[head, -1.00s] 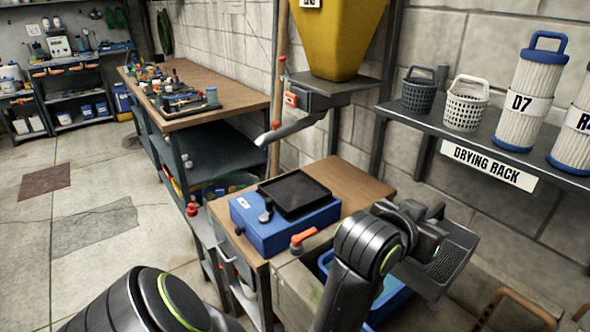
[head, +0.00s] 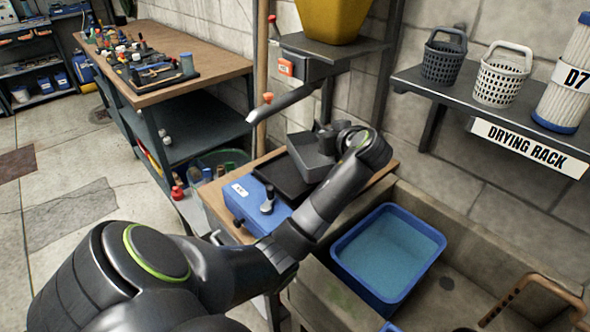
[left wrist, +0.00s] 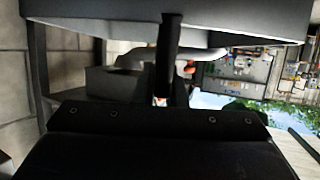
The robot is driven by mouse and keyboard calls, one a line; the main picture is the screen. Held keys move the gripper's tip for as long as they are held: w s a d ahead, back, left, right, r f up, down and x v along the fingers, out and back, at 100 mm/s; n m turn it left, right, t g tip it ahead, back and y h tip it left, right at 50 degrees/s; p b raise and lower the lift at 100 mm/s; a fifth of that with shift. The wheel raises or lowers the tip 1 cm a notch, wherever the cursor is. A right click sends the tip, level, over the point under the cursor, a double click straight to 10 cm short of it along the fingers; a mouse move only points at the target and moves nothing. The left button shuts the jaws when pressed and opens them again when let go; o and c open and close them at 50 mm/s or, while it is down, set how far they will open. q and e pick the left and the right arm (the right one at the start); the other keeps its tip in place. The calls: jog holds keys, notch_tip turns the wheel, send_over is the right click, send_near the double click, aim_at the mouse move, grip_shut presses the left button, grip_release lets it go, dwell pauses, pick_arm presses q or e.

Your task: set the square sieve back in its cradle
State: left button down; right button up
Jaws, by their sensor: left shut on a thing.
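The square sieve (head: 308,156) is a grey, shallow, square pan, held over the back part of the blue unit (head: 245,205). The flat black square cradle (head: 272,177) is on top of that unit, partly hidden by the sieve and my arm. My left gripper (head: 327,137) is shut on the sieve's edge, at its back right side. In the left wrist view the sieve's grey wall (left wrist: 90,20) fills the top, with a dark finger (left wrist: 172,60) against it. I cannot tell whether the sieve touches the cradle. My right gripper is out of view.
A sink with a blue tub (head: 432,234) of water lies to the right. A yellow hopper (head: 325,18) with a grey spout (head: 270,104) hangs behind the unit. A drying rack shelf (head: 460,100) holds baskets and a filter. A cluttered workbench (head: 215,62) stands at the back left.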

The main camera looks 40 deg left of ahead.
aim_at(299, 150)
pick_arm(q)
jog(key=a+n+g, duration=0.1)
jog(key=a, duration=0.2)
jog(key=a+n+g+y, duration=0.1)
jog(key=a+n+g, duration=0.1)
jog(key=a, duration=0.1)
jog(key=s+a+r+n+g, duration=0.1)
jog(key=a+g, duration=0.1)
jog(key=shift+a, duration=0.4)
notch_tip(299, 150, down, 5)
jog(key=shift+a+f+p, duration=0.1)
jog(key=shift+p, duration=0.4)
jog(key=shift+f, duration=0.6)
notch_tip(299, 150, down, 3)
jog(key=shift+f, duration=0.35)
jog(key=c, duration=1.5)
grip_release()
jog(key=shift+r, duration=0.15)
